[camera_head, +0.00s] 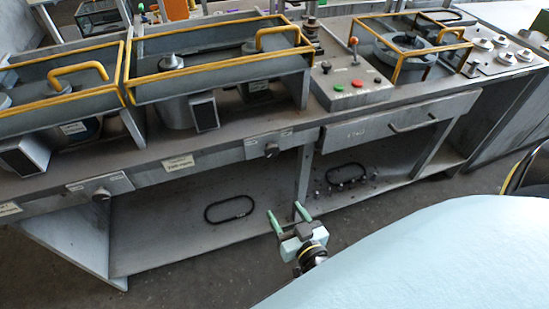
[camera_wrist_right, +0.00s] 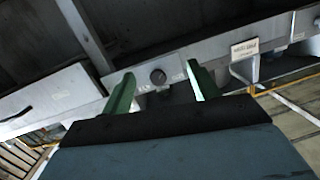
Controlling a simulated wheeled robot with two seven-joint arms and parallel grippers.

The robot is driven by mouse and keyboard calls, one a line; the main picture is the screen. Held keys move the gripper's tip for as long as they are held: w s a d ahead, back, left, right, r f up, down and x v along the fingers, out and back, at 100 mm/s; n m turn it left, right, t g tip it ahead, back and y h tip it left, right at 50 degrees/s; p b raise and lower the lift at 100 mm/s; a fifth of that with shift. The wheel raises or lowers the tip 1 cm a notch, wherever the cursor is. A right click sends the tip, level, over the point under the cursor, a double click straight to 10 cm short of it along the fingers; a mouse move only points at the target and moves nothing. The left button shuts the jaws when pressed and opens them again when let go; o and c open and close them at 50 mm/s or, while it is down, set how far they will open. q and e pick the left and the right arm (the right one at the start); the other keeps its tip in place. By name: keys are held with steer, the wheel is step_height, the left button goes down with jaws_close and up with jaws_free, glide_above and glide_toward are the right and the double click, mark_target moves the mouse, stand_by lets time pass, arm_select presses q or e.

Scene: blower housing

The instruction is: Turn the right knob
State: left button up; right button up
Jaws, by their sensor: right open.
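The right knob (camera_head: 271,150) is a small dark round knob on a light plate on the bench's front rail, left of the drawer. A similar left knob (camera_head: 101,194) sits farther left on the same rail. My right gripper (camera_head: 285,209) has green fingers, spread apart and empty, in front of the bench below the right knob. In the right wrist view the knob (camera_wrist_right: 158,77) shows between the open fingers (camera_wrist_right: 160,72), beyond them and apart from them. My left gripper is not in view.
A drawer (camera_head: 400,122) with a bar handle is right of the knob. A control box (camera_head: 350,88) with red and green buttons stands above. Yellow-edged metal frames (camera_head: 215,62) line the bench top. A black loop (camera_head: 229,209) lies on the lower shelf.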

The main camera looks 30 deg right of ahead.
steer(key=m+t+h, duration=0.1)
steer(key=m+h, duration=0.1)
glide_toward(273, 153)
steer(key=b+x, duration=0.1)
steer(key=x, duration=0.7)
steer(key=shift+w+f, duration=0.15)
steer(key=shift+w, duration=0.05)
steer(key=c, duration=1)
